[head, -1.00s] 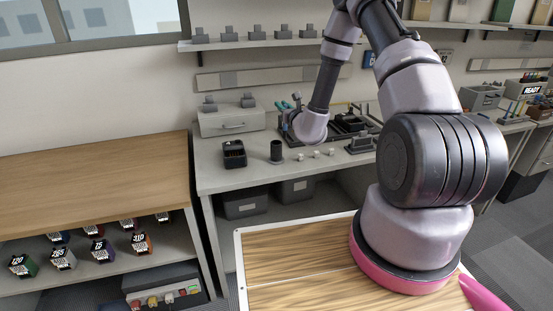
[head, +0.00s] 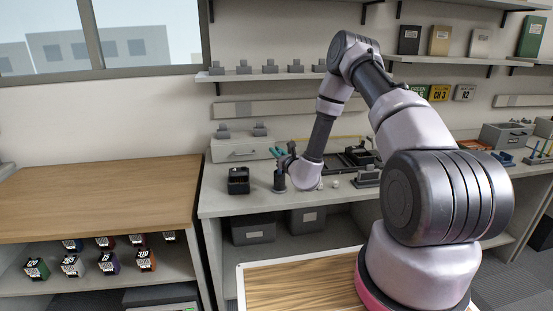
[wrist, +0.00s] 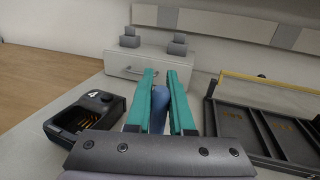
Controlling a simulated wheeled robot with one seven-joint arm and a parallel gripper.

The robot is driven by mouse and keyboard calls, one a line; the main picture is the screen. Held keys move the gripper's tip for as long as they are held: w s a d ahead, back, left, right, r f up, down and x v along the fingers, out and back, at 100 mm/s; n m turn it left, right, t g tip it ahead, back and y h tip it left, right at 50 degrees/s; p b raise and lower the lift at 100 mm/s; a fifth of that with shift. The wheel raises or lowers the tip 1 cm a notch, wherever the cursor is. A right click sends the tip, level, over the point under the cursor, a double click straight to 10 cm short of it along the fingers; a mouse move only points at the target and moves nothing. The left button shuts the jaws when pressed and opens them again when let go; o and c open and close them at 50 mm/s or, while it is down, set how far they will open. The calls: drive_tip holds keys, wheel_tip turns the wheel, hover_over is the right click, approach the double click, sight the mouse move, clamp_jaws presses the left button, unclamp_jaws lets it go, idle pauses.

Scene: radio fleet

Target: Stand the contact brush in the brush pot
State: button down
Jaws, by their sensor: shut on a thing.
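My gripper (wrist: 165,92) has teal fingers and is shut on a slim blue thing (wrist: 158,108), taken to be the contact brush. The brush pot (head: 279,182), a small dark cylinder, stands on the bench directly below the gripper. The brush's lower end is hidden, and I cannot tell whether it is inside the pot.
A black charger cradle (head: 238,184) stands left of the pot; it also shows in the wrist view (wrist: 88,113). A dark divided tray (wrist: 262,130) lies to the right. A pale drawer box (wrist: 146,66) stands behind. Small pale pieces (head: 335,184) lie right of the pot.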

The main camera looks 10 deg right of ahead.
drive_tip(key=shift+f, duration=1.15)
drive_tip(key=shift+f, duration=0.15)
drive_tip(key=c, duration=0.8)
unclamp_jaws()
